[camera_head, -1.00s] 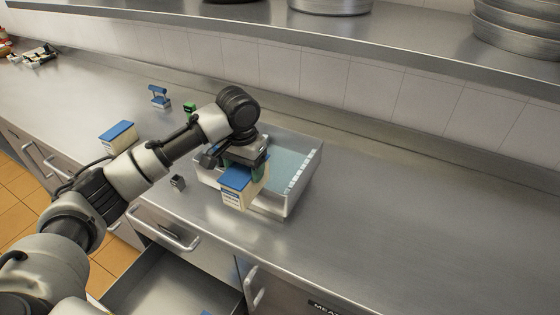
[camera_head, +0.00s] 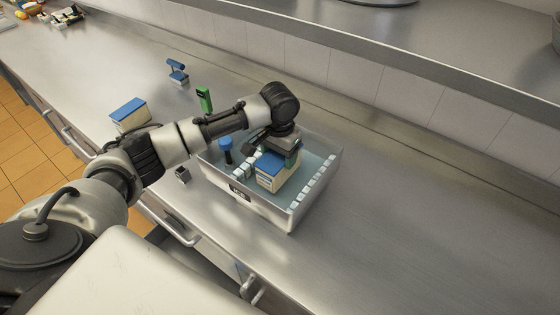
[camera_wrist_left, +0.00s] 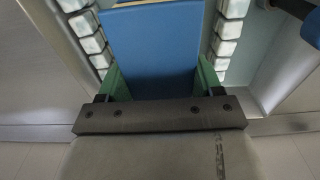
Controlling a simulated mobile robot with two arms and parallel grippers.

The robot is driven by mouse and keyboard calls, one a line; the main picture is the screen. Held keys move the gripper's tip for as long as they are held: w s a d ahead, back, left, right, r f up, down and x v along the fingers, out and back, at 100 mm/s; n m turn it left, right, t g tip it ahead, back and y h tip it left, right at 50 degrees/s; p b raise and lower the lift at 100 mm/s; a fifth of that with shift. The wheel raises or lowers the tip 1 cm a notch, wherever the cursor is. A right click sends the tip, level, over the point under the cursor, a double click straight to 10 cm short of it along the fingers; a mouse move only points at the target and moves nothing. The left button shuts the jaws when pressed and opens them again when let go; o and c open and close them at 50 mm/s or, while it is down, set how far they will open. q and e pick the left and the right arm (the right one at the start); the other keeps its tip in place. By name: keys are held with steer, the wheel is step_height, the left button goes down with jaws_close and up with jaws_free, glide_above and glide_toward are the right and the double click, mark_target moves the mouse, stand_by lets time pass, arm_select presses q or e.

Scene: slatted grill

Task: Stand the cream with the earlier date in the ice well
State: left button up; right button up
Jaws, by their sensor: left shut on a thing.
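My left gripper (camera_head: 288,157) is shut on a cream carton (camera_head: 270,180) with a blue top and a pale, labelled side. The carton is upright inside the walls of the ice well (camera_head: 265,208), a pale bin with ice cubes along its sides. I cannot tell whether its base touches the bottom. In the left wrist view the blue top of the carton (camera_wrist_left: 155,50) lies between green finger pads. A second blue-topped carton (camera_head: 130,114) stands on the counter to the left, partly behind my arm. No date is readable. My right gripper is not in view.
A blue-topped dark item (camera_head: 226,148) stands in the well's left part. A green item (camera_head: 204,99) and a blue item (camera_head: 177,72) stand behind on the counter. A small dark block (camera_head: 183,174) sits left of the well. The counter to the right is clear.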

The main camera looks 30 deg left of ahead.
arm_select(q)
steer(key=shift+w+f+p, duration=0.15)
steer(key=shift+f+p, duration=0.3)
steer(key=shift+f, duration=1.45)
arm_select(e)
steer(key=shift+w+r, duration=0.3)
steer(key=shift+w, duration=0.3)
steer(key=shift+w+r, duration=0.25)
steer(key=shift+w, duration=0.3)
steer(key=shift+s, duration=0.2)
arm_select(q)
steer(key=o, duration=1.2)
steer(key=shift+f, duration=0.1)
steer(key=shift+o, duration=0.2)
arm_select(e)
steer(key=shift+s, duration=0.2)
